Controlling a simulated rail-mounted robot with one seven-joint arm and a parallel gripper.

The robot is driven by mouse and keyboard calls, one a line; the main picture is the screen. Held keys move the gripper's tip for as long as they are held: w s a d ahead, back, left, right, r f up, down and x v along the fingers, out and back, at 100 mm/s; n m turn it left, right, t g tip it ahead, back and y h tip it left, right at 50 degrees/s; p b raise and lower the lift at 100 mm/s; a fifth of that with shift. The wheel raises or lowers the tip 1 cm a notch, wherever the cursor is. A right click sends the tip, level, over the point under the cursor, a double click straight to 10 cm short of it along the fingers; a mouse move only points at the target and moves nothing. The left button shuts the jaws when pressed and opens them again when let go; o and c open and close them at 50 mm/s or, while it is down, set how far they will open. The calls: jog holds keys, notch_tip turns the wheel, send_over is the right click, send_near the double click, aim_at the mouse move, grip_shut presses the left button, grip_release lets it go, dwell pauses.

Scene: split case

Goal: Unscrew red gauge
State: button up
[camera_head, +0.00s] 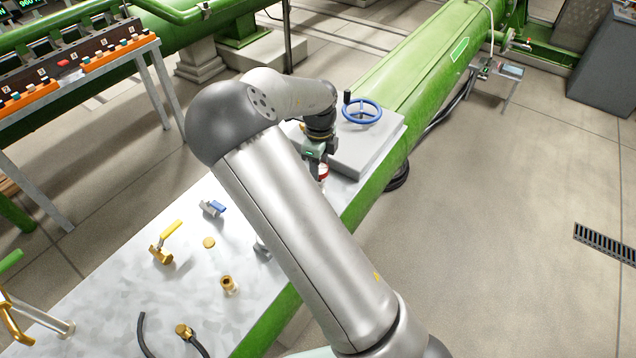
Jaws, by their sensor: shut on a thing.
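My gripper (316,156) is at the far end of my arm, next to the grey box on the metal table. It is shut on the red gauge (323,172), which shows only as a small red and white piece beside the fingers. My arm's long link hides the rest of the gauge and what it is fixed to. I cannot tell how far it is screwed in.
A blue handwheel (361,111) stands on the grey box (368,145) close to my gripper. A yellow-handled valve (163,250), a blue-handled valve (212,208), a brass fitting (228,285) and black hoses (190,336) lie on the metal table (110,275).

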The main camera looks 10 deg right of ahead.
jog(key=shift+r+p, duration=1.15)
jog(key=shift+r, duration=0.3)
jog(key=shift+f, duration=0.1)
